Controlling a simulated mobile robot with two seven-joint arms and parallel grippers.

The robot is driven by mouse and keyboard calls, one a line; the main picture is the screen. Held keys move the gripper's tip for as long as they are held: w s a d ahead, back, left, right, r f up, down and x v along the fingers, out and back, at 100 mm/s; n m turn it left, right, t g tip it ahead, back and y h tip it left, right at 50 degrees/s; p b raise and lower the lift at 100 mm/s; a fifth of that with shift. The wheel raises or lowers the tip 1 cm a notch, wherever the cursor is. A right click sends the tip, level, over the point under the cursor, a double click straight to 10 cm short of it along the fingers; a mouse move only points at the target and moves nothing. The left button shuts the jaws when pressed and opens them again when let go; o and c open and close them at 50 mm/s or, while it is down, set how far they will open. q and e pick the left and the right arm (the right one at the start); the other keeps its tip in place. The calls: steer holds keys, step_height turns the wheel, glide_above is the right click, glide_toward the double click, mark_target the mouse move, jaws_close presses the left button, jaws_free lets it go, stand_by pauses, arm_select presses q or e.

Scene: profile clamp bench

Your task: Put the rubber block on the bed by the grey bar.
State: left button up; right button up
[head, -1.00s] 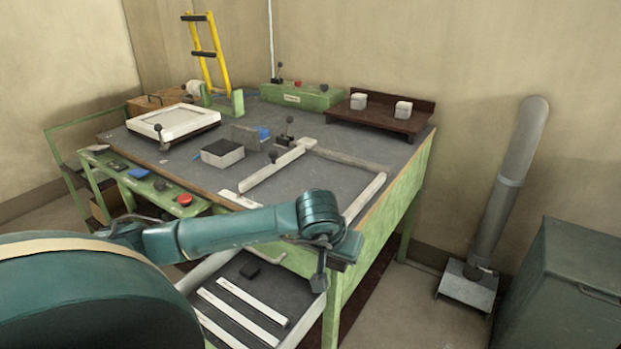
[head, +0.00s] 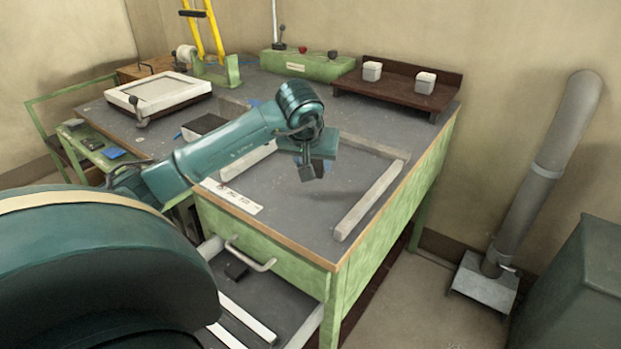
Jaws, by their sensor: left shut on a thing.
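My left gripper (head: 309,165) is above the bench bed, near its middle, pointing down. It is shut on a small dark block, the rubber block (head: 313,172), which is partly covered by the fingers. The block looks raised above the dark grey bed (head: 300,220). A pale grey bar (head: 370,200) lies along the right side of the bed, to the right of the gripper and apart from it. A duller bar (head: 374,148) crosses behind the gripper. My forearm hides part of a pale bar on the left. My right gripper is not in view.
An open drawer below the front edge holds another black block (head: 235,268) and white strips (head: 246,319). A brown shelf (head: 400,91) with two pale cubes and a green control box (head: 306,65) stand at the back. Bare bed lies between gripper and right bar.

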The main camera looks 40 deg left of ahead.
mark_target(313, 196)
arm_select(q)
steer(key=shift+f, duration=2.9)
steer(key=shift+f, duration=0.2)
steer(key=o, duration=1)
steer(key=shift+s+r, duration=0.1)
steer(key=shift+r, duration=0.4)
steer(key=v, duration=1.1)
steer(key=shift+s+d+r, duration=0.1)
steer(key=shift+s+r, duration=0.05)
